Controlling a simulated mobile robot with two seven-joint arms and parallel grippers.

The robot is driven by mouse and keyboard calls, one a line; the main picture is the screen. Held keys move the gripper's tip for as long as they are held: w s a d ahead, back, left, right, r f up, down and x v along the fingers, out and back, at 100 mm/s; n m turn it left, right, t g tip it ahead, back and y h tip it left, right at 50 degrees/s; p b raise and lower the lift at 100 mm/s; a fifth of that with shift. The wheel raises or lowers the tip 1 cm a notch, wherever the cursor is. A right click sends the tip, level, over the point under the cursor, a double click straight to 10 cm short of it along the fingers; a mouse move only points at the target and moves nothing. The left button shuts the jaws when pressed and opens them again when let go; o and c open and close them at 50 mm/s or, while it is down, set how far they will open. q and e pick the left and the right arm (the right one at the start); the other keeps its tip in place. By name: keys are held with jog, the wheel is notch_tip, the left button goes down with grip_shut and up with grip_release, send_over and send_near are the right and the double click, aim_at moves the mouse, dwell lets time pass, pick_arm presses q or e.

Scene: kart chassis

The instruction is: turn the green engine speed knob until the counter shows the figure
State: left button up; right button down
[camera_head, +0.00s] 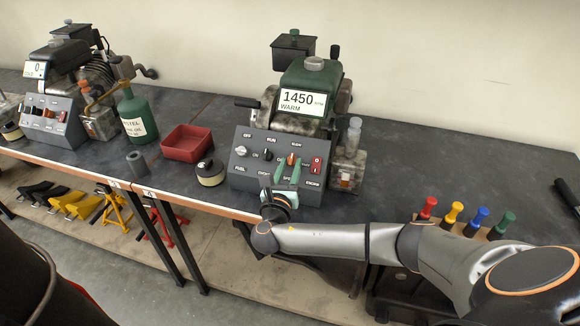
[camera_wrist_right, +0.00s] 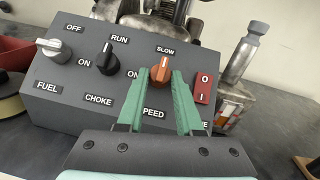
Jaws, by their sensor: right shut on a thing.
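The green engine (camera_head: 316,83) stands behind a grey control panel (camera_head: 243,183). Its counter (camera_head: 301,102) reads 1450 rpm, with WARM below. The speed knob (camera_wrist_right: 153,76) is orange and sits between the SLOW and SPEED labels; it also shows in the head view (camera_head: 292,160). My right gripper (camera_wrist_right: 178,78) has green fingers and is shut on this knob; in the head view it reaches the panel from the front (camera_head: 287,172). The fingers cover part of the lower labels. My left gripper is out of view.
On the panel are a fuel knob (camera_wrist_right: 52,48), a black choke knob (camera_wrist_right: 107,62) and a red rocker switch (camera_wrist_right: 204,87). A red tray (camera_head: 187,145), a round tin (camera_head: 210,174) and a green bottle (camera_head: 137,117) stand left. A second engine (camera_head: 60,60) stands farther left.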

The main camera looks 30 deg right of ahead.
jog(key=m+g, duration=0.1)
jog(key=m+g+h, duration=0.1)
jog(key=m, duration=0.1)
jog(key=m+g+h, duration=0.1)
jog(key=shift+w+a+m, duration=0.2)
jog(key=shift+a+m, duration=0.05)
jog(key=shift+m, duration=0.15)
jog(key=m+g+h, duration=0.1)
jog(key=m+g, duration=0.1)
jog(key=m, duration=0.1)
jog(key=shift+w+b, duration=0.15)
jog(key=shift+b, duration=0.2)
jog(key=shift+w+m+g, duration=0.15)
jog(key=shift+m+g, duration=0.95)
jog(key=shift+m+g+b, duration=0.3)
jog(key=shift+m, duration=0.1)
jog(key=shift+r, duration=0.1)
jog(key=c, duration=0.6)
grip_release()
jog(key=shift+o, duration=0.2)
